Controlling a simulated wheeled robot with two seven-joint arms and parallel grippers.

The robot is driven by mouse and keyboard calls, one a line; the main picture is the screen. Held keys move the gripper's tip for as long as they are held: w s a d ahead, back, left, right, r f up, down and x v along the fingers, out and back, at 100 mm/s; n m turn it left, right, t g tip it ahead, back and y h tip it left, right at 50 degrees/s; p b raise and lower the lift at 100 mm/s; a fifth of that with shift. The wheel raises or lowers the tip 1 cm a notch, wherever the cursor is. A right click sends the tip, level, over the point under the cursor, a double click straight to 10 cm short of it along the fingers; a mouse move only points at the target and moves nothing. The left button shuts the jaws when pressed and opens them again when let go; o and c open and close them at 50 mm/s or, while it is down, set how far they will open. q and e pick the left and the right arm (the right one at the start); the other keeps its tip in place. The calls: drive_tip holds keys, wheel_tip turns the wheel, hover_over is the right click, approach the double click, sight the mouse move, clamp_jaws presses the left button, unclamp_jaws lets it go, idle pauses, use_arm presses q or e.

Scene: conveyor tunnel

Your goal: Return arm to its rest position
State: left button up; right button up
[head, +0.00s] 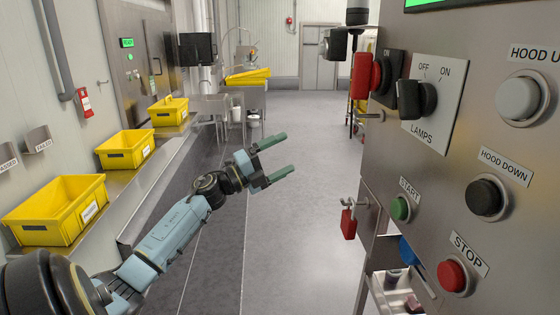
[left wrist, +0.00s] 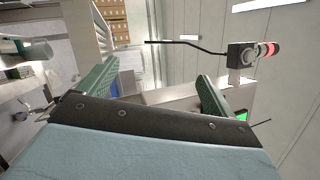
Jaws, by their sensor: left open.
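My left gripper (head: 282,158) is open and empty, with its green fingers spread apart in free air over the grey floor. Its arm comes in from the lower left of the head view and reaches toward the middle. The open fingers also show in the left wrist view (left wrist: 153,88), with nothing between them. The grey control panel (head: 455,170) stands to the right of the gripper, clear of it. My right gripper is not in view.
Yellow bins (head: 62,208) stand along a steel ledge (head: 120,195) on the left. A red padlock (head: 348,222) hangs at the panel's left edge, near the green start button (head: 400,208) and red stop button (head: 452,275). The floor (head: 300,215) between is clear.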

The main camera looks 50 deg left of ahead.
use_arm(q)
drive_tip(key=shift+w+a+f+n, duration=0.1)
drive_tip(key=shift+f+n, duration=0.3)
drive_tip(key=shift+f, duration=0.3)
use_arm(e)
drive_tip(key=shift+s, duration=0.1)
